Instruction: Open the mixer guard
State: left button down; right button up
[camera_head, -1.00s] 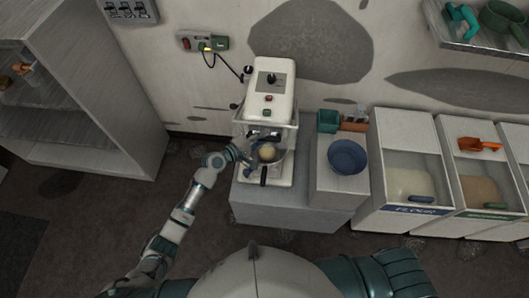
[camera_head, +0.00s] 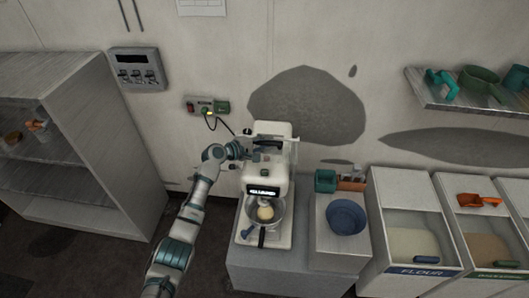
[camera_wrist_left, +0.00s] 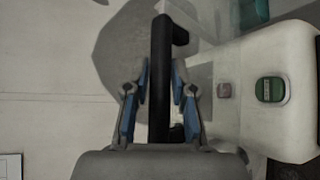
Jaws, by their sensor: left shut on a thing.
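The white mixer (camera_head: 282,178) stands on a grey cabinet. Its guard (camera_head: 278,138) is raised above the mixer head, leaving the bowl (camera_head: 279,213) with a pale ball of dough (camera_head: 265,213) uncovered at the front. My left gripper (camera_head: 249,149) is at the guard's upper left, reaching in from the left. In the left wrist view, its fingers (camera_wrist_left: 160,88) are closed around the guard's black bar handle (camera_wrist_left: 160,55). The grip on the handle is small in the head view. My right gripper is not in view.
A blue bowl (camera_head: 346,217) and a green container (camera_head: 325,181) stand right of the mixer. Flour bins (camera_head: 410,214) are farther right. A wall socket with a cable (camera_head: 207,106) is behind the arm. A shelf unit (camera_head: 110,150) stands left.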

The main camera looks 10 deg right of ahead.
pick_arm(q)
jog(key=shift+w+d+r, duration=0.1)
jog(key=shift+w+r, duration=0.05)
jog(key=shift+w, duration=0.15)
jog(key=c, duration=1.4)
grip_release()
jog(key=shift+o, duration=0.2)
jog(key=v, duration=1.2)
jog(key=shift+w, duration=0.15)
jog(key=shift+d, duration=0.1)
